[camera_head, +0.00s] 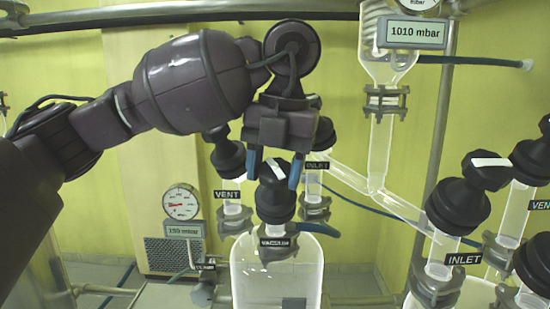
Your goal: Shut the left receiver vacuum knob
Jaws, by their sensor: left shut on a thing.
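The left receiver vacuum knob (274,203) is black, with a white stripe on its top handle. It stands above the label VACUUM (277,242) on the clear glass receiver (250,275). My left gripper (273,176) comes down from above, its two blue fingers on either side of the knob's handle, and is shut on it. The white stripe is tilted, running from upper left to lower right. My right gripper is not in view.
The black VENT knob (228,158) stands close on the left and an INLET knob (323,134) close behind on the right. More black knobs (457,207) stand at the right. A dial gauge (181,203) with a 150 mbar display (185,230) is at left; another display (415,32) reads 1010 mbar.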

